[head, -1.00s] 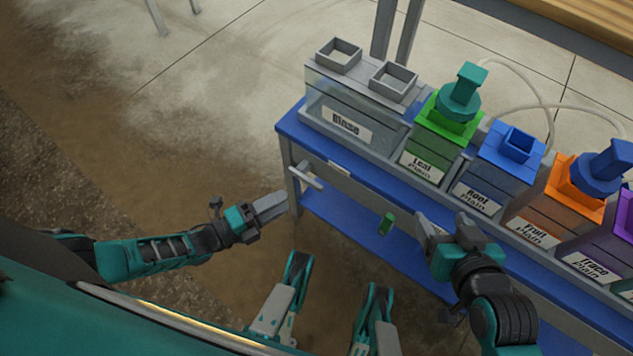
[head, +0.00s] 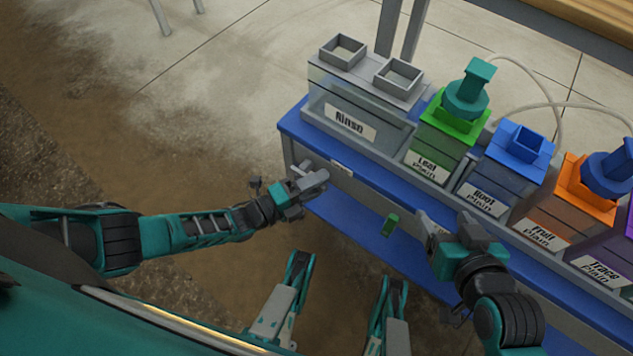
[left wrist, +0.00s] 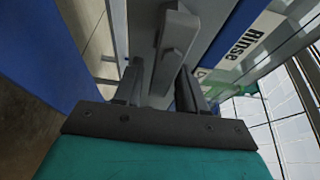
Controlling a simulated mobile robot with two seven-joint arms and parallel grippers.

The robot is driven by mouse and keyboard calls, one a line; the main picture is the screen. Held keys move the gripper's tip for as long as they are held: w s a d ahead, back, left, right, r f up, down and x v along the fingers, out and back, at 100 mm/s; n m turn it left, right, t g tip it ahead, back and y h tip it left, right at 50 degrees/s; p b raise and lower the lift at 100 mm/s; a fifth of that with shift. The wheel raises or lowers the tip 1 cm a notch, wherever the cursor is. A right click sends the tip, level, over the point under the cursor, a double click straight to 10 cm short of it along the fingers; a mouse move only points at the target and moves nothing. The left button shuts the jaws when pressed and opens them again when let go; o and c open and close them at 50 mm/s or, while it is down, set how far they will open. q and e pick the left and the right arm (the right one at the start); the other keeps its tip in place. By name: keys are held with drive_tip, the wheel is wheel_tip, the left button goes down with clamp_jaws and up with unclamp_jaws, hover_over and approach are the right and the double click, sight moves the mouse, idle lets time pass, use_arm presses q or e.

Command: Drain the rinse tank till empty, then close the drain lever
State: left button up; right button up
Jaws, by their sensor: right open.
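The clear-walled rinse tank (head: 318,98), with a white Rinse label, stands at the left end of the blue skid; its water level is hard to make out. The grey drain lever (head: 316,180) sticks out from the skid's front below that tank. My left gripper (head: 302,188) is at the lever. In the left wrist view its open fingers (left wrist: 158,80) stand on either side of the lever (left wrist: 176,38), with no clear grip on it. My right gripper (head: 428,228) is open and empty in front of the skid, right of the lever.
Green leaf (head: 440,140), blue root (head: 495,180) and orange fruit (head: 560,215) tanks stand to the right, with a purple one beyond. A small green piece (head: 390,224) is at the skid's front near my right gripper. The floor at left is clear.

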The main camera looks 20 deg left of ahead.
use_arm(q)
drive_tip(key=c, duration=0.6)
clamp_jaws()
